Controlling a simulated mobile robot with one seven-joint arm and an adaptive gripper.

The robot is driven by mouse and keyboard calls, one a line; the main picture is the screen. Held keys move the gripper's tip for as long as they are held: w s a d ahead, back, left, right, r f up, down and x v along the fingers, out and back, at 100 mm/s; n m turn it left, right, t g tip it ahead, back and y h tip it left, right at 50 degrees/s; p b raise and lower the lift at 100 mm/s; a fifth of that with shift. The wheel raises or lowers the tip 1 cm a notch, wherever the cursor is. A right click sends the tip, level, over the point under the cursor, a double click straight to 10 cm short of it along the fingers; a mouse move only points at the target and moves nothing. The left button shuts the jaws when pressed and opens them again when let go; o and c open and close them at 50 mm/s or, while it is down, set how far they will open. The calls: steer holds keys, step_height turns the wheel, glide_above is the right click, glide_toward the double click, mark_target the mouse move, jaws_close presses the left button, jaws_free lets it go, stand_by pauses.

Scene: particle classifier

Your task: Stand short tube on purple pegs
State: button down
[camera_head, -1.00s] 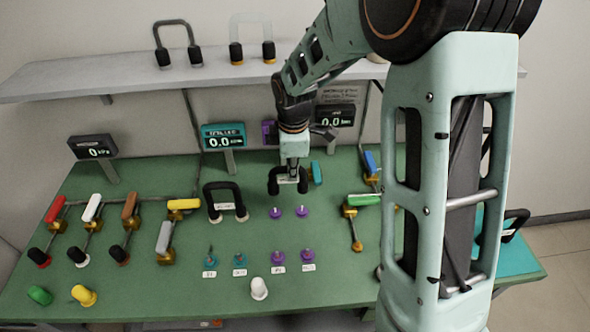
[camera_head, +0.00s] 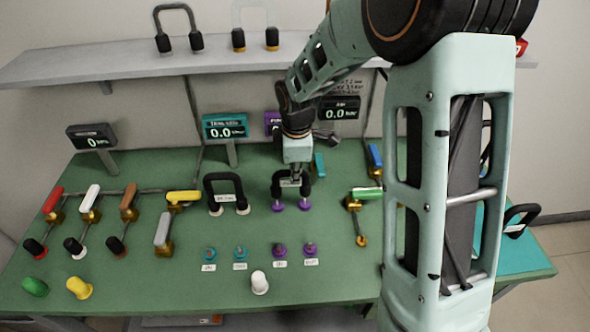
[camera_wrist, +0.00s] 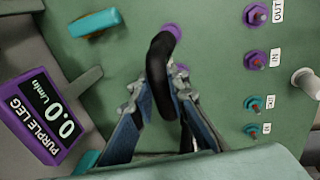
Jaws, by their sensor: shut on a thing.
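My gripper (camera_head: 291,181) is shut on the short tube (camera_head: 277,187), a black inverted U. It holds the tube upright, legs down, at the back-middle of the green panel. The two legs stand directly over two purple pegs (camera_head: 277,208) (camera_head: 305,206), whose purple bases show just below the leg ends. I cannot tell how far the pegs are inside the legs. In the wrist view the tube (camera_wrist: 158,62) lies between my fingers, with one purple peg (camera_wrist: 172,31) partly visible beyond it; the other is mostly hidden.
Another black U-tube (camera_head: 222,181) stands to the left. Labelled purple fittings (camera_head: 280,250) and teal fittings (camera_head: 240,253) sit in front, near a white plug (camera_head: 260,282). A green-handled valve (camera_head: 367,193) is to the right. The purple display (camera_wrist: 40,115) stands behind.

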steer(key=shift+f, duration=0.6)
steer(key=shift+f+b, duration=1.25)
steer(key=shift+f, duration=0.5)
stand_by(1.1)
steer(key=c, duration=1.8)
jaws_free()
step_height(320, 180, up, 12)
steer(key=s, duration=0.2)
steer(key=shift+s, duration=0.2)
steer(key=shift+w+d+f, duration=0.1)
steer(key=shift+f, duration=0.05)
